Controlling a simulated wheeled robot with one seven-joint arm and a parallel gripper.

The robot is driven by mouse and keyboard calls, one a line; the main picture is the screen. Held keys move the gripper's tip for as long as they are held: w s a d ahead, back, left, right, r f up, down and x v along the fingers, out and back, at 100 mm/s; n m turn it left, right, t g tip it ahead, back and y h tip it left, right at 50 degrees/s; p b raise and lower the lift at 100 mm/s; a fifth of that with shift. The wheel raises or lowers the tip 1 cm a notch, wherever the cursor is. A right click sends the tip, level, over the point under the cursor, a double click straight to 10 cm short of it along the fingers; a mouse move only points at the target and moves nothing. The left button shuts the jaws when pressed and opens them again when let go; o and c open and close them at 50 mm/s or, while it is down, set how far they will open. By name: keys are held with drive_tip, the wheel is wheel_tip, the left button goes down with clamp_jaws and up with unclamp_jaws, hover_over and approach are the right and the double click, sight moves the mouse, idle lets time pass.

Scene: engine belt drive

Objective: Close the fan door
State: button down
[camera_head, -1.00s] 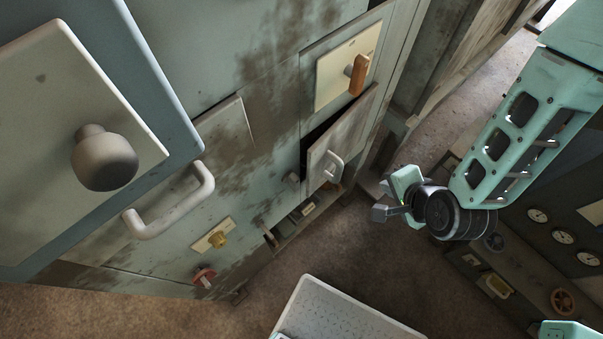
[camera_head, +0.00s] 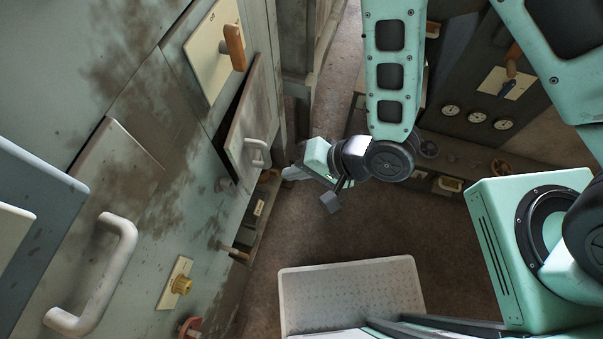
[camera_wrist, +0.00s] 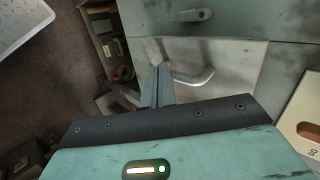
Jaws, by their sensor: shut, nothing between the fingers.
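A small grey, stained door (camera_head: 247,122) in the cabinet front stands ajar in the head view, with a dark gap along its left edge. No label on it can be read, so I cannot confirm that it is the fan door. It has a pale bar handle (camera_head: 257,153). My gripper (camera_head: 289,173) is shut and empty, to the right of this handle and apart from it in the head view. In the wrist view my shut fingers (camera_wrist: 160,75) point towards a pale panel (camera_wrist: 232,62) with a bar handle (camera_wrist: 193,77); whether they touch is unclear.
An orange handle (camera_head: 235,47) sticks out above the small door. A white tray (camera_head: 350,285) is at the bottom. Open floor (camera_head: 375,230) lies between cabinet and right-hand console.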

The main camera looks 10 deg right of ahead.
sight(242, 173)
drive_tip(key=a+f, duration=0.1)
drive_tip(key=a, duration=0.1)
drive_tip(key=w+a+f+b, duration=0.1)
drive_tip(key=a, duration=0.1)
drive_tip(key=a+f, duration=0.2)
drive_tip(key=a, duration=0.1)
drive_tip(key=shift+w, duration=0.4)
drive_tip(key=shift+w+a+f, duration=0.1)
drive_tip(key=shift+w+a, duration=0.15)
drive_tip(key=shift+a, duration=0.35)
drive_tip(key=shift+a, duration=0.1)
drive_tip(key=a, duration=0.1)
drive_tip(key=a+b, duration=0.1)
drive_tip(key=shift+w+a, duration=0.3)
drive_tip(key=shift+a, duration=0.4)
